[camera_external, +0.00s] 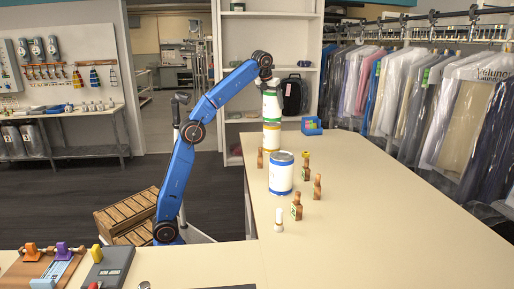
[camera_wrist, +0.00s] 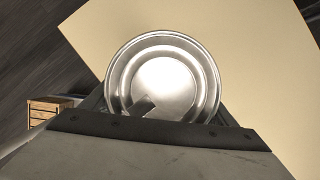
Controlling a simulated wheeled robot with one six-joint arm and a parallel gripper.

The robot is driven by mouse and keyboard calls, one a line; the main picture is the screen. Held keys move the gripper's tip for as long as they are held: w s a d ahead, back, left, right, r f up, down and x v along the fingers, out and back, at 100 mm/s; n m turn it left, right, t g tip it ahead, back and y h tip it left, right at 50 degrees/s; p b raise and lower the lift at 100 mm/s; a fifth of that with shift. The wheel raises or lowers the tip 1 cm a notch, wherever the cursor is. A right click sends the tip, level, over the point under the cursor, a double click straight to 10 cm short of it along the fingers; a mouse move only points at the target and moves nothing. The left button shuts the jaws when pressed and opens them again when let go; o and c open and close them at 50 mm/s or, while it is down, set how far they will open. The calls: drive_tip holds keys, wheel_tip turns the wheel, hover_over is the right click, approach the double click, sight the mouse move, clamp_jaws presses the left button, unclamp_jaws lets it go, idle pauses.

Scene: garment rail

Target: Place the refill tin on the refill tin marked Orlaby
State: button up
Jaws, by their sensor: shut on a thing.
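My gripper (camera_external: 270,88) is shut on a white refill tin with a green band (camera_external: 271,105), held upright. In the wrist view the round metal top of the held tin (camera_wrist: 165,82) sits between my fingers. Directly below it in the external view stands a white tin with a yellow band (camera_external: 271,139) on the table. The held tin's base appears at or just above that tin's top; I cannot tell whether they touch. A wider white tin with blue bands (camera_external: 281,175) stands nearer on the table. No name can be read on any tin.
Small brown bottles (camera_external: 317,187) stand around the blue-banded tin, with a white-topped one (camera_external: 279,221) nearer. A blue bin (camera_external: 311,126) is at the table's far end. Bagged garments (camera_external: 400,90) hang on the right. The table's right side (camera_external: 390,215) is clear.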

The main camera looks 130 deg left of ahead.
sight(265, 96)
drive_tip(key=shift+s+a+f, duration=0.15)
drive_tip(key=shift+s+f, duration=1.4)
drive_tip(key=shift+f, duration=0.15)
drive_tip(key=shift+f, duration=0.1)
drive_tip(key=o, duration=2)
drive_tip(key=shift+c, duration=0.2)
drive_tip(key=v, duration=0.6)
drive_tip(key=shift+r, duration=0.4)
drive_tip(key=shift+d+r, duration=0.25)
drive_tip(key=shift+r, duration=0.15)
